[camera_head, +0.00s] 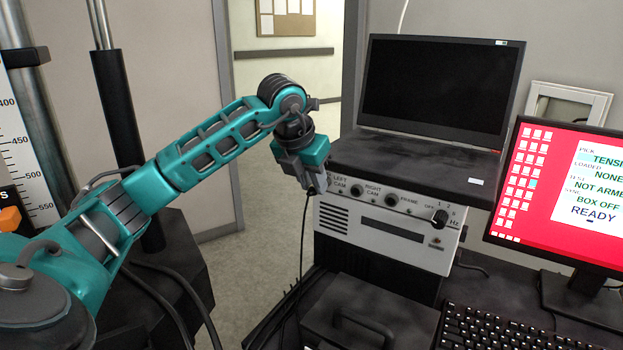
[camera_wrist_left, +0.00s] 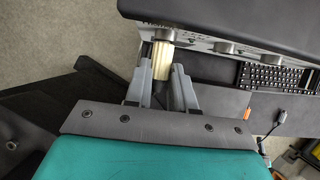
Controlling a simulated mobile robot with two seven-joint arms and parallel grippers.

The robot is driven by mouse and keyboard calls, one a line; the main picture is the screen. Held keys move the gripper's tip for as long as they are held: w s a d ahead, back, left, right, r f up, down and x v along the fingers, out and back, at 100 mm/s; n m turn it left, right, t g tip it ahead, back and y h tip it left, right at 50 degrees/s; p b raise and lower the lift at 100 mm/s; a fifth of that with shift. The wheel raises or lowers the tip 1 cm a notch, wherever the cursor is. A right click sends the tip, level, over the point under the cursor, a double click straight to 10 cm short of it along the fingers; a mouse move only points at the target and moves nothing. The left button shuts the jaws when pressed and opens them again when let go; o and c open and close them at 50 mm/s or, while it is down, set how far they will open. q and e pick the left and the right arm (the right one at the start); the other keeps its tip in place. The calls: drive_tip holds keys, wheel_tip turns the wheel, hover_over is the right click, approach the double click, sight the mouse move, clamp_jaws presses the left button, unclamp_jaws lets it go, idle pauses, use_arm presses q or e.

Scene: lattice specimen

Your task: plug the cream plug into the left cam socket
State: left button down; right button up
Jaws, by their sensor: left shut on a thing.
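My left gripper (camera_head: 314,188) is at the left end of the front panel of the sync box (camera_head: 385,228), beside the LEFT CAM label. In the left wrist view my left gripper (camera_wrist_left: 162,70) is shut on the cream plug (camera_wrist_left: 161,58), a ribbed cylinder. The plug's far end meets the grey ring of the left cam socket (camera_wrist_left: 163,35), in line with it; I cannot tell how deep it sits. In the head view the gripper mostly hides the plug and this socket. A black cable hangs down below the gripper. My right gripper is not in view.
A black laptop (camera_head: 440,90) stands on top of the box. A red monitor (camera_head: 560,190) and keyboard (camera_head: 500,330) are at the right. A black case (camera_head: 350,320) lies in front.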

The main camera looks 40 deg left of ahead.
use_arm(q)
drive_tip(key=shift+w+r, duration=0.1)
idle(0.3)
drive_tip(key=c, duration=1.1)
unclamp_jaws()
drive_tip(key=shift+w, duration=0.1)
drive_tip(key=o, duration=0.7)
drive_tip(key=p+v, duration=0.2)
drive_tip(key=v, duration=0.3)
drive_tip(key=shift+p, duration=0.35)
drive_tip(key=a+p+v, duration=0.1)
drive_tip(key=v, duration=1.1)
drive_tip(key=shift+s+d+r, duration=0.25)
drive_tip(key=shift+d+r, duration=0.1)
drive_tip(key=shift+d, duration=0.1)
